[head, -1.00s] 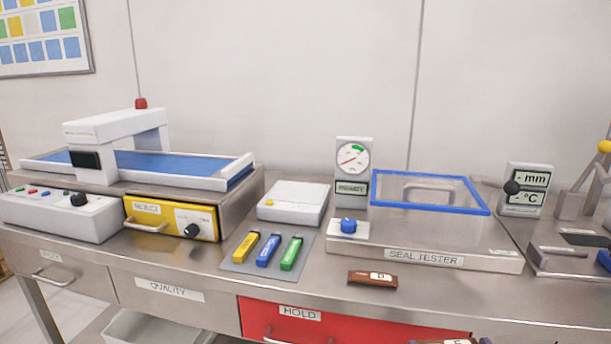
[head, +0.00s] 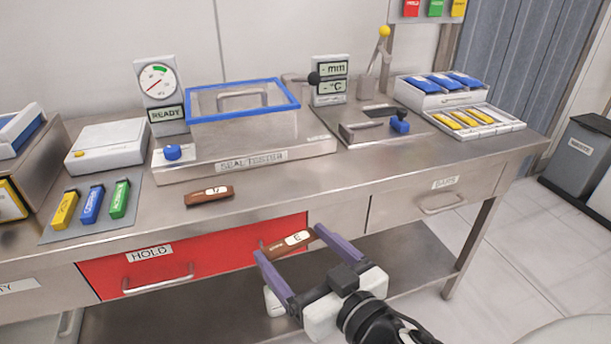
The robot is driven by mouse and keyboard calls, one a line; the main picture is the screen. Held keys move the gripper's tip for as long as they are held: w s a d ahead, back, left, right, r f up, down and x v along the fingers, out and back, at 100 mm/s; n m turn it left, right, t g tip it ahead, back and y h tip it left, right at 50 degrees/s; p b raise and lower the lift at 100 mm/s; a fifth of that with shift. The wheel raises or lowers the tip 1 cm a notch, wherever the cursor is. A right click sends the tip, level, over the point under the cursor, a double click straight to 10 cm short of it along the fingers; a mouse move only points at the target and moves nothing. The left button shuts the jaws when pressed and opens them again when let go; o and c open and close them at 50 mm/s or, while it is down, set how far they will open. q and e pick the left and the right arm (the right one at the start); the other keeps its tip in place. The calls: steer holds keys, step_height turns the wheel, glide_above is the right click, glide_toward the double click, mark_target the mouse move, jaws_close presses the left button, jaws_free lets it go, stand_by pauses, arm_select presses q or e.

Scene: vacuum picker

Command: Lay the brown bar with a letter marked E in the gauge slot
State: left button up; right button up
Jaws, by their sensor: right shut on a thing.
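My right gripper (head: 289,242) is shut on a brown bar (head: 274,247) with a white label that reads E. The bar spans the two purple fingers, in front of the table's front edge by the red HOLD drawer. The gauge station (head: 352,130) is a steel block at the back right of the table, with a dark slot (head: 379,111) in its top. A blue knob-like piece (head: 400,122) sits beside the slot. The bar is well apart from the slot. My left gripper is not in view.
Another brown bar (head: 209,196) with a hard-to-read letter lies before the seal tester (head: 240,158). Its blue-rimmed clear cover (head: 244,100) stands left of the gauge display (head: 331,80). A white rack (head: 445,92) and a tray of yellow sticks (head: 474,120) stand right. The table's front right is clear.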

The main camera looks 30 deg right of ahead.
steer(key=shift+m+h, duration=0.3)
steer(key=shift+h, duration=0.1)
steer(key=w+d+r, duration=0.1)
steer(key=w, duration=0.2)
steer(key=w+d+r+b, duration=0.1)
steer(key=w+d, duration=0.1)
steer(key=w, duration=0.1)
steer(key=w+d+r, duration=0.1)
steer(key=w+d, duration=0.1)
steer(key=w, duration=0.1)
steer(key=shift+w+d+b, duration=0.1)
steer(key=shift+b, duration=0.25)
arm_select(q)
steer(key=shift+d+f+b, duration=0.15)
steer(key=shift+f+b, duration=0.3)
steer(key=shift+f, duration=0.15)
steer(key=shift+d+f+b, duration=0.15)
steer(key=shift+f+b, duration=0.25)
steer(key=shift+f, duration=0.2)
arm_select(e)
step_height(320, 180, up, 8)
steer(key=m+h, duration=0.2)
steer(key=h, duration=0.1)
glide_above(317, 182)
steer(key=shift+g, duration=0.3)
